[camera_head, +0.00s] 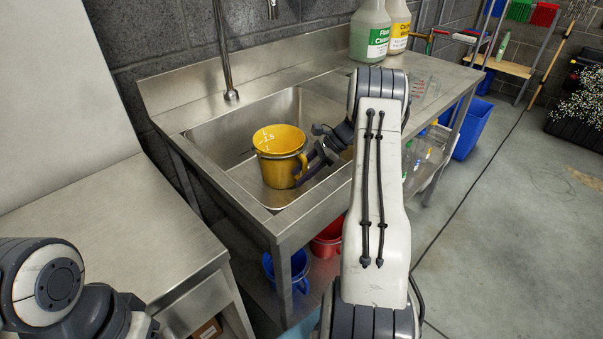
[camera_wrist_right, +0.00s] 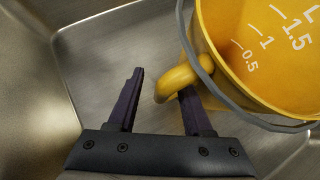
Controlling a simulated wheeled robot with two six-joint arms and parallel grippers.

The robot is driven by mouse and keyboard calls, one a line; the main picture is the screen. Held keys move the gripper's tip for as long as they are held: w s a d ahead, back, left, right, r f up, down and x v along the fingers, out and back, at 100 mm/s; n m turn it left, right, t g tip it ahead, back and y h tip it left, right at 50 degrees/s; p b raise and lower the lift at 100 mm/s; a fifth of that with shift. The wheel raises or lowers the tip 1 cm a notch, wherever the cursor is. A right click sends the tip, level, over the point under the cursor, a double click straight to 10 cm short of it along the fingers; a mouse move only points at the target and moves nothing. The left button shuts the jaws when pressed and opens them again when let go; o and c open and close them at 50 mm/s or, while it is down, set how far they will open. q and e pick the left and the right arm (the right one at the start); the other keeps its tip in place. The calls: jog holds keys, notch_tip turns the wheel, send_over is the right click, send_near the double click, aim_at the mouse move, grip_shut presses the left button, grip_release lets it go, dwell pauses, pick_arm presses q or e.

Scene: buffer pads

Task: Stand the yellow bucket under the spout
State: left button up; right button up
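The yellow bucket (camera_head: 275,168) stands upright in the steel sink basin, its open top facing up. In the right wrist view the bucket (camera_wrist_right: 245,60) fills the upper right, with measuring marks inside and a grey bail along its rim. My right gripper (camera_head: 318,163) is at the bucket's right side by its yellow side handle. In the wrist view its fingers (camera_wrist_right: 160,105) are wide apart; the right finger is at the handle (camera_wrist_right: 180,80), partly hidden. The tap pipe (camera_head: 222,55) rises behind the basin; a spout end (camera_head: 272,9) hangs at the top edge. My left gripper is out of view.
The sink's rim (camera_head: 262,225) surrounds the basin. Two cleaner bottles (camera_head: 370,35) stand on the counter at the back right. Red (camera_head: 328,238) and blue (camera_head: 290,268) buckets are on the shelf below. A bare steel table (camera_head: 120,225) is at the left.

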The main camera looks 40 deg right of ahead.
jog(key=shift+r, duration=0.1)
jog(key=shift+d+r, duration=0.15)
jog(key=shift+r, duration=0.15)
jog(key=p+v, duration=0.1)
jog(key=v, duration=1)
jog(key=shift+s+d, duration=0.15)
jog(key=shift+s, duration=0.1)
jog(key=shift+r, duration=0.1)
jog(key=shift+r+p, duration=0.15)
jog(key=shift+p, duration=0.15)
